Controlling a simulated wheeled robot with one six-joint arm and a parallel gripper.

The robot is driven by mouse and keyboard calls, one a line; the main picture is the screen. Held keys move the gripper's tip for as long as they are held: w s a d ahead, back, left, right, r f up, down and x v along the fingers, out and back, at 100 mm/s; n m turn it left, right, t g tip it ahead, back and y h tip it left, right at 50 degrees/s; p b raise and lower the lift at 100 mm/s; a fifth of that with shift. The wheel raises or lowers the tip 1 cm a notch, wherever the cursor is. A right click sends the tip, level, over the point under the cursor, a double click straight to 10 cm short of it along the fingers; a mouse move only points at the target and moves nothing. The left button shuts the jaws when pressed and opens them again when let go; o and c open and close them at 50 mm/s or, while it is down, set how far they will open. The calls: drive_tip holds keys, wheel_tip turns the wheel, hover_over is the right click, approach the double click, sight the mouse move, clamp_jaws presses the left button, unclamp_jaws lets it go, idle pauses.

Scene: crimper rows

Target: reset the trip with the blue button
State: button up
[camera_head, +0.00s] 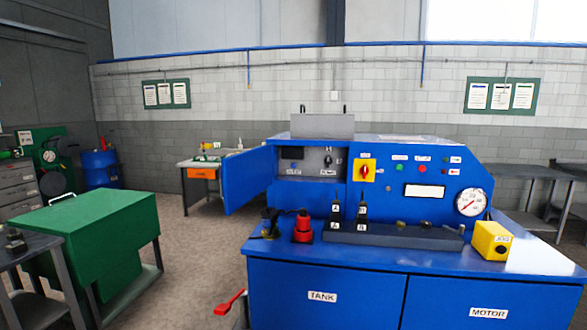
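A large blue machine (330,257) with "TANK" and "MOTOR" labels stands at the centre right. Its control box has a blue door (249,180) swung open to the left. Inside the open compartment is a grey panel (312,161) with a dark window, a few small controls and labels too small to read surely. A small bluish spot, seemingly the blue button (292,166), sits at the panel's lower left above a white label. Whether it is pressed cannot be told. My gripper is not in view.
A yellow switch plate (367,171) with a red knob, small green and red buttons and a gauge (470,202) are on the machine's face. Black levers, a red cap (303,228) and a yellow box (491,240) stand on its top.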

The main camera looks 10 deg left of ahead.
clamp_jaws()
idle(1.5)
